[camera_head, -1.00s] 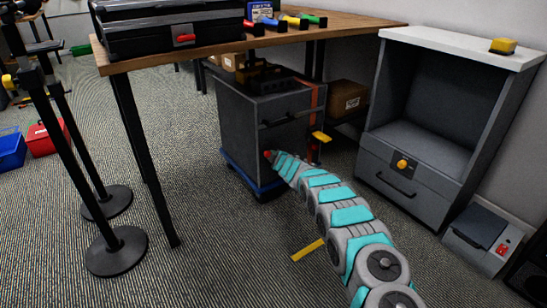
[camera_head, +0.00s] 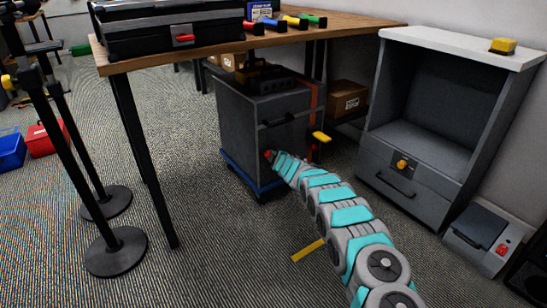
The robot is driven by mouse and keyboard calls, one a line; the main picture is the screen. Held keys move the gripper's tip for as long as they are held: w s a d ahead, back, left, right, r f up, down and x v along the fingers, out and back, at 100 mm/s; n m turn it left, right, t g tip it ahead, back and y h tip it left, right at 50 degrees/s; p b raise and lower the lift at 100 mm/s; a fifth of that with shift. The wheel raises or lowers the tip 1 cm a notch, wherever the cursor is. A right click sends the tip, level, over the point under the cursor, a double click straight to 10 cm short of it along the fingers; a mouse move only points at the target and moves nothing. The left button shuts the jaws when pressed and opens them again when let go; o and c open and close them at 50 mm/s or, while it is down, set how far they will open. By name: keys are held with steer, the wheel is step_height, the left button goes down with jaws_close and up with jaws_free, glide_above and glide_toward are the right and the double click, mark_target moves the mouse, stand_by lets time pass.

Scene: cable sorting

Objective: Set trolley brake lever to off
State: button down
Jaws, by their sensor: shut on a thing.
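The trolley (camera_head: 255,110) is a dark grey cabinet on a blue wheeled base (camera_head: 237,171), partly under the wooden table. My gripper (camera_head: 274,157) is at the end of the grey and turquoise arm, against the trolley's front low down. It is shut on a small red-ended piece (camera_head: 268,154), which looks like the brake lever. The jaws and most of the lever are hidden by my arm, so the lever's setting cannot be read. A yellow handle (camera_head: 321,137) sticks out at the trolley's right side, just right of my arm.
The wooden table (camera_head: 350,27) carries a black toolbox (camera_head: 180,35) and several coloured-handled items. A grey cabinet (camera_head: 440,60) with an open bay stands at right. Black posts (camera_head: 115,250) stand at left. A yellow strip (camera_head: 308,250) lies on the carpet.

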steer(key=a+r, duration=0.2)
steer(key=shift+a+r+n+y, duration=0.1)
steer(key=shift+a+n+y, duration=0.2)
steer(key=shift+a, duration=0.05)
steer(key=c, duration=0.9)
jaws_free()
steer(key=shift+o, duration=0.5)
steer(key=shift+d, duration=0.7)
steer(key=shift+s+d+b, duration=0.1)
steer(key=shift+b, duration=0.25)
steer(key=s+b, duration=0.1)
steer(key=b, duration=0.5)
glide_toward(265, 151)
steer(key=shift+w+d+f, duration=0.35)
steer(key=shift+d+f, duration=0.1)
steer(key=shift+d, duration=0.15)
steer(key=shift+w+d+f, duration=0.35)
steer(key=shift+d+f, duration=0.1)
steer(key=shift+d, duration=0.2)
steer(key=shift+p, duration=0.3)
